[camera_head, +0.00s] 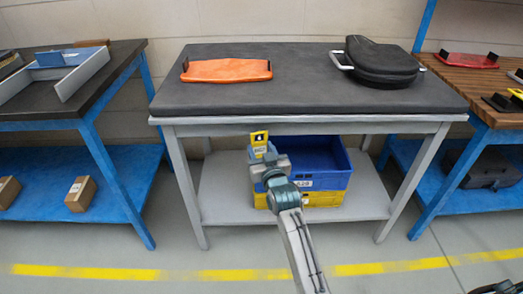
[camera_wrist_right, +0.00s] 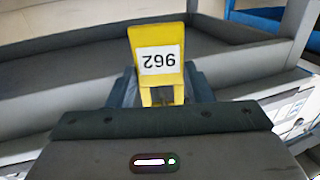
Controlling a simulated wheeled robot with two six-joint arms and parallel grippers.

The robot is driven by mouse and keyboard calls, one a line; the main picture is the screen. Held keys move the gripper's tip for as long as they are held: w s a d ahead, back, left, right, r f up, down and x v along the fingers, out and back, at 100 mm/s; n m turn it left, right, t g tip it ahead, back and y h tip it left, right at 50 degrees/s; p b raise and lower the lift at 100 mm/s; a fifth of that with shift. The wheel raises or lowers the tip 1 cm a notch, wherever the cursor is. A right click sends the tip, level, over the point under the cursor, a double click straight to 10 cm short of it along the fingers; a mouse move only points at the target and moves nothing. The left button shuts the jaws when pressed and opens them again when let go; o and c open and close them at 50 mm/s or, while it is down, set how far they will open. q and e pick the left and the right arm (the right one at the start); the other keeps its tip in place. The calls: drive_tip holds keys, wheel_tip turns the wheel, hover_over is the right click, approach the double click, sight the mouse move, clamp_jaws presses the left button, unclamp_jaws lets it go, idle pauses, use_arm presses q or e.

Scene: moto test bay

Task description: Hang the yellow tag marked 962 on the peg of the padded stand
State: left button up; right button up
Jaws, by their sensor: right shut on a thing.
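The yellow tag marked 962 (camera_wrist_right: 158,34) is in the jaws of my right gripper (camera_wrist_right: 161,94) in the right wrist view. Its white label reads upside down there. In the head view the tag (camera_head: 259,138) stands up from the tip of my right gripper (camera_head: 262,153), in front of the grey table and below its top edge. The gripper is shut on the tag's lower part. I cannot pick out the padded stand or its peg for certain. My left gripper is not in view.
The grey table has a thick dark top (camera_head: 300,80), bearing an orange flat piece (camera_head: 226,70) and a black case (camera_head: 382,65). A blue crate (camera_head: 325,160) sits over a yellow one (camera_head: 325,199) on its lower shelf. Blue-framed benches stand at both sides.

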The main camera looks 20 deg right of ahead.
idle(0.4)
drive_tip(key=o, duration=1)
